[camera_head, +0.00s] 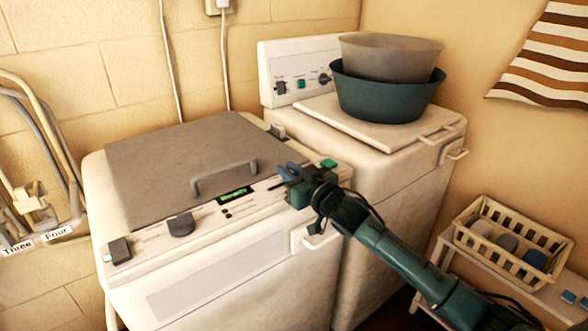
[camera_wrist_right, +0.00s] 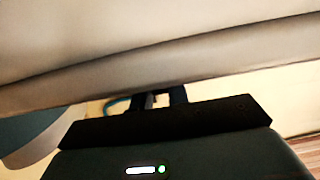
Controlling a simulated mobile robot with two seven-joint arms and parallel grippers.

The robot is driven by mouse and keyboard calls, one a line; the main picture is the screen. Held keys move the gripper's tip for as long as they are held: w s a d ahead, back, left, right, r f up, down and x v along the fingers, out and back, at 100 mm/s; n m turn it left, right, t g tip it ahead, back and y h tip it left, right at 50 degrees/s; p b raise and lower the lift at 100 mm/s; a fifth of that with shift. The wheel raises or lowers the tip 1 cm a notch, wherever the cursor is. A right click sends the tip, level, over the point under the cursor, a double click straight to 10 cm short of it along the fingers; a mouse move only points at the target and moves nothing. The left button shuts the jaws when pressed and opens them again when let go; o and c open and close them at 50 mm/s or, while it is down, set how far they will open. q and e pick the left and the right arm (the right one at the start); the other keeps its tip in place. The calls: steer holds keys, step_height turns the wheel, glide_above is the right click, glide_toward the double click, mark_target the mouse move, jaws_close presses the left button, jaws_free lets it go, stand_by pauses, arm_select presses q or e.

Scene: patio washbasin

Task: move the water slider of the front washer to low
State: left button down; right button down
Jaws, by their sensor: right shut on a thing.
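The front washer (camera_head: 222,268) is the cream machine with the grey lid (camera_head: 165,165) and a control strip along its front top edge. My right gripper (camera_head: 284,178) is at the right part of this strip, its jaws shut on a small control there, which I take to be the water slider. The fingers mostly hide that control, so its setting cannot be read. In the right wrist view the dark fingers (camera_wrist_right: 160,97) sit close together below a large pale surface. My left gripper is not in view.
The strip also carries a dark switch (camera_head: 119,250), a dark knob (camera_head: 181,225), a lit green display (camera_head: 235,195) and a green button (camera_head: 328,163). The lid handle (camera_head: 224,177) stands up near the gripper. A second washer (camera_head: 400,185) with stacked tubs (camera_head: 385,98) stands behind right.

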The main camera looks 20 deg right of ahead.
mark_target(273, 191)
steer(key=a, duration=0.1)
steer(key=s+a, duration=0.1)
steer(key=a, duration=0.1)
steer(key=s+a, duration=0.1)
steer(key=a, duration=0.1)
steer(key=shift+f+p, duration=0.1)
steer(key=shift+p, duration=0.3)
steer(key=shift+a, duration=0.1)
steer(key=c, duration=1.4)
jaws_free()
steer(key=shift+o, duration=0.2)
steer(key=shift+s+d, duration=0.2)
steer(key=shift+s, duration=0.15)
steer(key=b+v, duration=0.1)
steer(key=v, duration=1.1)
steer(key=shift+s+b, duration=0.15)
steer(key=shift+b, duration=0.15)
